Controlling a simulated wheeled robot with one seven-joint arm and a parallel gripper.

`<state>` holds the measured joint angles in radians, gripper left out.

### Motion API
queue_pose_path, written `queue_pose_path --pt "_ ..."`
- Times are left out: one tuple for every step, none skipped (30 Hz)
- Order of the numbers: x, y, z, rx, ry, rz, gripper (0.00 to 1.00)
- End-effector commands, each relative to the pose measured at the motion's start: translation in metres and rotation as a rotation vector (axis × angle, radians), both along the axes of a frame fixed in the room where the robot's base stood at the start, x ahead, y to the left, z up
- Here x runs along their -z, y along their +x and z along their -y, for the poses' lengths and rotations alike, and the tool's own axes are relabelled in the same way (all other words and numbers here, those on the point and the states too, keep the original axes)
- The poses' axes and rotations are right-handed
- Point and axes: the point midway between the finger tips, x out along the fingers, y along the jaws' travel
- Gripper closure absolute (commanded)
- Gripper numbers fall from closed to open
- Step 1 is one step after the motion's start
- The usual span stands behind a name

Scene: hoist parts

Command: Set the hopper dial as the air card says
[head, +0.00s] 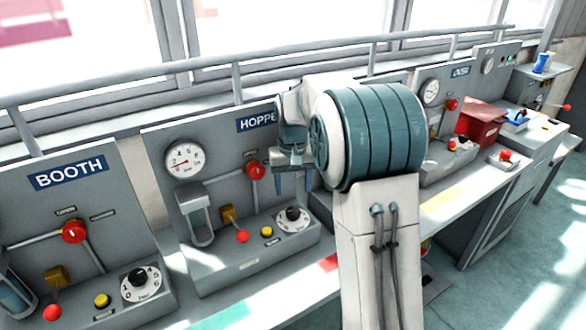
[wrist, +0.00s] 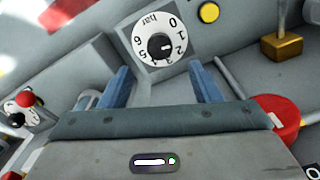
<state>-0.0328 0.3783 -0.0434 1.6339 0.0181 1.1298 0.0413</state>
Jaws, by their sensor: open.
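The hopper dial (head: 293,219) is a white numbered disc with a black knob, on the sloped lower part of the grey panel signed HOPPE(R) (head: 257,123). In the wrist view the dial (wrist: 145,46) appears rotated, marked "bar". A pale mark on its knob seems to face the 2 side; the exact setting is unclear. My gripper (head: 293,182) is open and empty, above and apart from the dial. Its two blue fingers (wrist: 162,78) point toward the dial in the wrist view. I cannot make out an air card in either view.
Beside the dial are a yellow button (head: 267,231) and a red-knobbed lever (head: 242,236). Above are a round gauge (head: 185,161) and a red rotary knob (head: 255,170). The BOOTH panel (head: 69,173) at left has a similar dial (head: 141,283). A red box (head: 480,123) stands farther right.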

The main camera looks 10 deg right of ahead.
Motion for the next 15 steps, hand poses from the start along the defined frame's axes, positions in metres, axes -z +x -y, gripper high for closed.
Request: queue_pose_path --pt "-0.012 0.0 0.0 0.0 0.0 0.004 0.43" --pt "-0.019 0.001 0.0 0.0 0.0 0.004 0.43" --pt "-0.027 0.001 0.0 0.0 0.0 0.004 0.43" --pt "-0.032 0.0 0.0 0.0 0.0 0.003 0.43" --pt "-0.037 0.0 0.0 0.0 0.0 0.003 0.43" --pt "-0.042 0.0 0.0 0.0 0.0 0.001 0.43" --pt "-0.046 0.0 0.0 0.0 0.0 0.001 0.43" --pt "-0.05 0.0 0.0 0.0 0.0 0.001 0.43" --pt "-0.053 0.0 0.0 0.0 0.0 0.0 0.43" --pt "-0.056 0.0 0.0 0.0 0.0 -0.001 0.43" --pt "-0.058 0.0 0.0 0.0 0.0 0.0 0.43" --pt "-0.059 0.0 0.0 0.0 0.0 0.0 0.43" --pt "-0.06 0.0 0.0 0.0 0.0 0.0 0.43" --pt "-0.061 0.0 0.0 0.0 0.0 -0.001 0.43" --pt "-0.062 0.0 0.0 0.0 0.0 -0.001 0.43"
